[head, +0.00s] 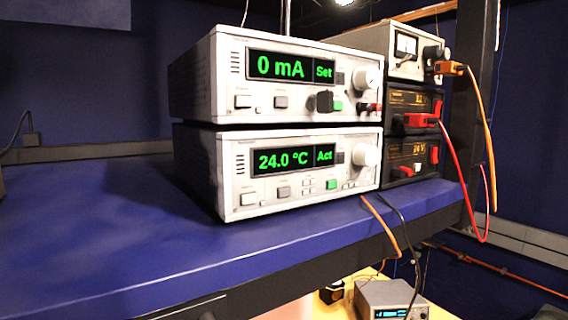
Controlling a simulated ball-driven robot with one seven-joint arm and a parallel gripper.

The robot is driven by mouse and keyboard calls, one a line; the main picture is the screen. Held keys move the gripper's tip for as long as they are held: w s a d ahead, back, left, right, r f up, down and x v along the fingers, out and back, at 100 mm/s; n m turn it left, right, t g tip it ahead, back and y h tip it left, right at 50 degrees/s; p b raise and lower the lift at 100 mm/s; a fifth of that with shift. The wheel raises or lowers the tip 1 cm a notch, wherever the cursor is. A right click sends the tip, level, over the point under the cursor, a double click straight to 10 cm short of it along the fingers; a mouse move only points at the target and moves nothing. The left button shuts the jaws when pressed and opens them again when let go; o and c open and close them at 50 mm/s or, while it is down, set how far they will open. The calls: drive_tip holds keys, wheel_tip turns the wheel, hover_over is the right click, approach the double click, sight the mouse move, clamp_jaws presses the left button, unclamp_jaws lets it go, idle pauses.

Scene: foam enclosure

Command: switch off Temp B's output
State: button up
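A white temperature controller (293,165) stands on the blue shelf, under a similar white unit. Its display (291,159) reads 24.0 °C and "Act" in green. A round knob (366,156) sits to the right of the display. My gripper does not show in this view.
The upper unit (215,75) reads 0 mA and "Set". Black supplies (412,100) with red and orange leads stand at right, beside a dark post (472,120). The blue shelf (90,220) is clear at left. Another instrument (392,300) stands below.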

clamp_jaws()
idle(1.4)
